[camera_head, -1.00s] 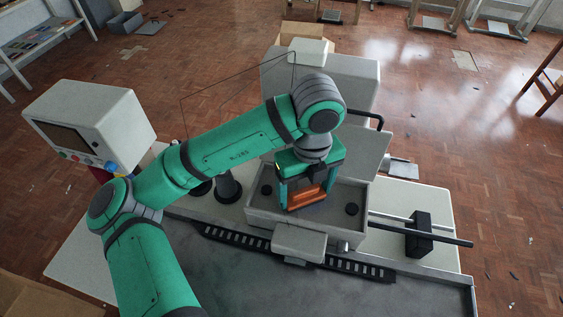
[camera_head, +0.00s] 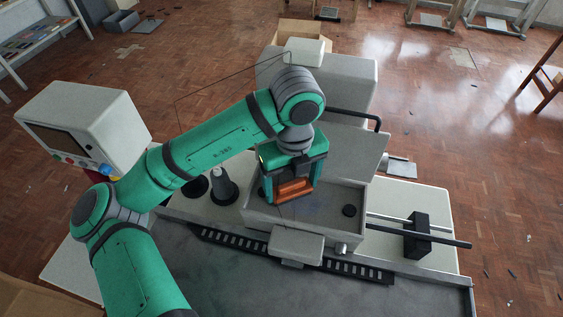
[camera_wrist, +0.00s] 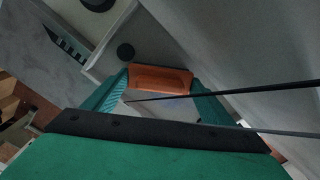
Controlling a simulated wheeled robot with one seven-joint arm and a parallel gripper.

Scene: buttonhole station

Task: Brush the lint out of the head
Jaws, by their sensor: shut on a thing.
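My gripper (camera_head: 292,190) is shut on an orange brush (camera_head: 294,186), which looks like a block between the two green fingers. In the wrist view the orange brush (camera_wrist: 160,78) sits between the fingertips. The brush is over the left part of the grey tray-like head (camera_head: 330,225) of the machine. Its bristles are hidden, and I cannot tell whether they touch the floor of the head. A faint bluish patch that may be lint (camera_head: 312,208) shows on the floor just right of the brush.
A black knob (camera_head: 349,210) stands in the head's right part. Thread cones (camera_head: 224,188) stand left of it. A control box (camera_head: 85,125) with a screen is further left. Rods with a black block (camera_head: 418,235) extend right. A thin thread crosses near my gripper in the wrist view.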

